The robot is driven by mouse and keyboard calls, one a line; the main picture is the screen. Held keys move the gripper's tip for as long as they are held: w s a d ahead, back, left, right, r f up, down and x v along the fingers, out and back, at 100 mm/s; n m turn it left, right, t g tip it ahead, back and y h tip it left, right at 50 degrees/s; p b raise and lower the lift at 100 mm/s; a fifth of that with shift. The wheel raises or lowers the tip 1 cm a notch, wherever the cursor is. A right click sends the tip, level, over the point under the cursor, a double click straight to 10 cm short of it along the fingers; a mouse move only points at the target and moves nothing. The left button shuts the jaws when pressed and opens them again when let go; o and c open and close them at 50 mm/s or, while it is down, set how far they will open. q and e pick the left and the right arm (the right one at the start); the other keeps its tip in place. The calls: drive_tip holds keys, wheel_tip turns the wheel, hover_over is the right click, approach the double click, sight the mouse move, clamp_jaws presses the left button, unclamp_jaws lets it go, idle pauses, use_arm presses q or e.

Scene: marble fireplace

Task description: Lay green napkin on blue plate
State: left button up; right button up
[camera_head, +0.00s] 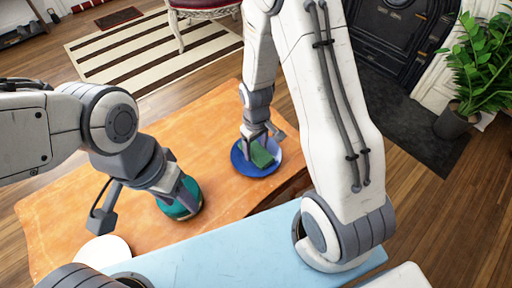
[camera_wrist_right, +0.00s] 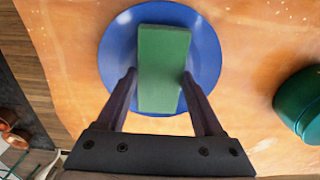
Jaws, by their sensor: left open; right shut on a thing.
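The green napkin (camera_head: 263,155) is a folded rectangular block held by my right gripper (camera_head: 256,138). It also shows in the right wrist view (camera_wrist_right: 163,65), between the two fingers of my right gripper (camera_wrist_right: 160,82). The blue plate (camera_head: 241,167) lies on the orange table; the right wrist view shows its rim (camera_wrist_right: 116,52) around most of the napkin, whose near end reaches the plate's lower edge. I cannot tell whether the napkin touches the plate. My left gripper (camera_head: 178,192) is open, at a teal round container (camera_head: 182,210).
The orange table (camera_head: 215,120) has bare room behind and left of the blue plate. The teal container (camera_wrist_right: 302,105) stands right of the plate in the right wrist view. A white round dish (camera_head: 103,250) lies at the table's front left. A potted plant (camera_head: 475,70) stands far right.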

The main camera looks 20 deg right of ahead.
sight(256, 151)
drive_tip(key=shift+f, duration=0.25)
drive_tip(key=o, duration=1.3)
drive_tip(key=shift+r, duration=0.1)
drive_tip(key=shift+r, duration=0.1)
wheel_tip(256, 151, up, 12)
drive_tip(key=p, duration=0.5)
drive_tip(key=s+a+r+n, duration=0.1)
drive_tip(key=s+a+r, duration=0.3)
drive_tip(key=s, duration=0.2)
drive_tip(key=s+a+r+n, duration=0.1)
drive_tip(key=s+a+r, duration=0.3)
drive_tip(key=s+r, duration=0.1)
drive_tip(key=s+a+r+n+y, duration=0.1)
drive_tip(key=s+a+r, duration=0.3)
drive_tip(key=s, duration=0.3)
drive_tip(key=shift+s+a+r, duration=0.15)
drive_tip(key=shift+s+a, duration=0.05)
drive_tip(key=shift+s, duration=0.05)
